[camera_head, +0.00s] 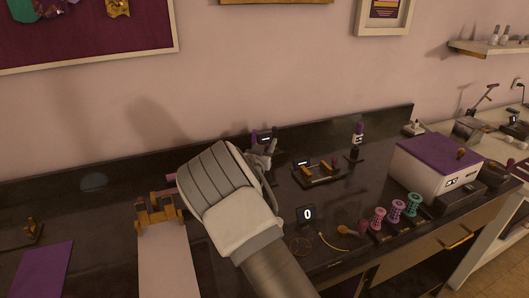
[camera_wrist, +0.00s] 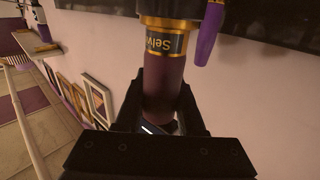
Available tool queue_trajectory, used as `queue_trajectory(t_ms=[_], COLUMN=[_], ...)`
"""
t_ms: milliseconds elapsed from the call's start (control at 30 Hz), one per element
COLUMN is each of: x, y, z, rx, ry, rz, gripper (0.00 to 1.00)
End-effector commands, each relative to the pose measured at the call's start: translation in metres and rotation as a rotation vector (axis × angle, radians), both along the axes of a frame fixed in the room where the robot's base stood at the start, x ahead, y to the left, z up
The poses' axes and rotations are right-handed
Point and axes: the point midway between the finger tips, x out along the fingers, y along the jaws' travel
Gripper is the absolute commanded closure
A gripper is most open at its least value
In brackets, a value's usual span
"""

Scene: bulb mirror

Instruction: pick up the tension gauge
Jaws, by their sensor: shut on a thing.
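My gripper (camera_head: 266,158) is above the back of the dark counter, largely hidden behind my own forearm in the head view. In the wrist view my gripper (camera_wrist: 164,98) is shut around the dark purple grip of a tool, which looks like the tension gauge (camera_wrist: 165,42). It has a gold band with lettering, a black body and a purple lever at the side. In the head view a black and purple part of the gauge (camera_head: 263,134) with a small lit display shows beyond the gripper. Its lower end is hidden between the jaws.
The dark counter (camera_head: 339,200) carries a black stand with gold parts (camera_head: 318,172), a small display reading 0 (camera_head: 307,214), colored spools (camera_head: 397,210) and a white box with a purple top (camera_head: 436,165). A brass fixture (camera_head: 158,210) is at left. A wall stands close behind.

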Motion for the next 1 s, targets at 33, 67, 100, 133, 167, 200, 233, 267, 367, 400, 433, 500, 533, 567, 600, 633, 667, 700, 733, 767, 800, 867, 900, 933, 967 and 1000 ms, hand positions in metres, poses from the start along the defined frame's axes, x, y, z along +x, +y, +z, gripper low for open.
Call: queue_trajectory(t_ms=[33,67,100,133,167,200,233,267,367,400,433,500,533,567,600,633,667,700,733,767,800,867,900,933,967,1000], x=[0.000,0.000,0.000,0.000,0.000,0.000,0.000,0.000,0.000,0.000,0.000,0.000,0.000,0.000,0.000,0.000,0.000,0.000,0.000,0.000,0.000,0.000,0.000,0.000,0.000,0.000], y=[0.000,0.000,0.000,0.000,0.000,0.000,0.000,0.000,0.000,0.000,0.000,0.000,0.000,0.000,0.000,0.000,0.000,0.000,0.000,0.000,0.000,0.000,0.000,0.000,0.000,0.000], z=[0.001,0.001,0.001,0.001,0.001,0.001,0.003,0.004,0.016,0.024,0.030,0.045,0.051,0.058,0.066,0.071,0.077,0.083,0.087,0.090,0.094,0.098,0.100,0.101,0.101,0.101], rx=[-0.001,-0.001,-0.001,-0.001,-0.001,0.000,0.000,0.000,0.002,0.003,0.002,0.004,0.003,0.004,0.004,0.004,0.004,0.003,0.002,0.003,0.002,0.000,0.000,0.000,0.001,0.000], ry=[-0.002,-0.002,-0.002,-0.002,-0.002,-0.002,-0.002,-0.002,-0.004,-0.005,-0.006,-0.005,-0.005,-0.005,-0.005,-0.005,-0.004,-0.004,-0.003,-0.004,-0.004,-0.002,-0.002,-0.002,-0.001,-0.001], rz=[0.000,0.000,0.000,0.000,0.000,0.000,0.000,0.000,0.000,-0.001,-0.001,0.000,0.000,-0.001,-0.001,-0.001,-0.001,-0.001,-0.001,-0.001,-0.001,-0.001,-0.001,-0.001,-0.001,-0.001], gripper=[1.00,1.00,1.00,1.00,1.00,1.00,1.00,1.00,1.00,1.00,1.00,1.00,1.00,1.00,1.00,1.00,1.00,1.00,1.00,1.00,1.00,1.00,1.00,1.00,1.00,1.00])
